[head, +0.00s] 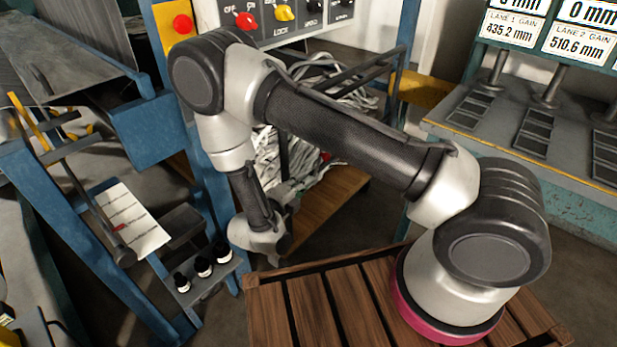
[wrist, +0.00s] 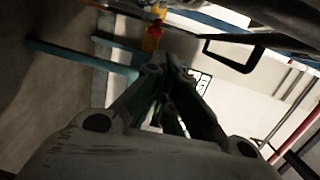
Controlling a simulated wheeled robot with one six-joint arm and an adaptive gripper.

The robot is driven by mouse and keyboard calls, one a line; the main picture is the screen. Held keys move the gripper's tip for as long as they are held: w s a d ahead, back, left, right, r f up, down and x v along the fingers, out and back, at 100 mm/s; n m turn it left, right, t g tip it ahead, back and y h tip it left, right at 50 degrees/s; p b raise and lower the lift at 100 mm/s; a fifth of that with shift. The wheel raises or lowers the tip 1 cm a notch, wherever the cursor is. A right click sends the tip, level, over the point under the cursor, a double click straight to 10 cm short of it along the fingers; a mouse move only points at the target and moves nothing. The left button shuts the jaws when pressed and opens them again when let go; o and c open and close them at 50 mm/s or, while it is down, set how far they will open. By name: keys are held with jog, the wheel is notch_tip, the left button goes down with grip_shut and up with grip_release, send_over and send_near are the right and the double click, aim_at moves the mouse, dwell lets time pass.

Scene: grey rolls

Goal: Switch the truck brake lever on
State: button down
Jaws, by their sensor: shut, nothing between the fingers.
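In the head view, a dark rod with a round knob (head: 124,257) slants down across a white marked plate (head: 132,220) on the blue frame at left. It looks like a lever, but I cannot tell for certain that it is the truck brake lever. My gripper (wrist: 167,82) is shut and empty in the wrist view, its two fingers meeting ahead of the camera. In the head view my wrist hangs to the right of the plate and rod, clearly apart from them; the fingertips are not clear there. No lever is recognisable in the wrist view.
A control panel (head: 270,20) with a red knob (head: 246,20) and a yellow knob (head: 284,12) stands at the back. Small black bottles (head: 203,266) sit on a low blue shelf. A tangled grey heap (head: 300,165) lies behind my arm. A wooden slatted platform (head: 320,305) is in front.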

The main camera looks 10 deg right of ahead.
dwell(0.3)
jog(key=w+d+r+m+g+y, duration=0.1)
jog(key=w+r+m+g+y, duration=0.2)
jog(key=r+m, duration=0.45)
jog(key=shift+s+a+f+m+g+y, duration=0.3)
jog(key=shift+f+m, duration=0.55)
jog(key=shift+m, duration=0.85)
jog(key=shift+s+a+f+m+g+y, duration=0.3)
jog(key=shift+f+m, duration=0.6)
jog(key=shift+m, duration=0.85)
jog(key=shift+s+a+f+m+g+y, duration=0.35)
jog(key=shift+f+m, duration=0.5)
jog(key=shift+m, duration=0.85)
jog(key=shift+w, duration=0.25)
send_near(317, 168)
notch_tip(317, 168, down, 2)
jog(key=s+d, duration=0.2)
jog(key=shift+w+d+r, duration=0.15)
jog(key=shift+w+d, duration=1.25)
jog(key=shift+d, duration=0.05)
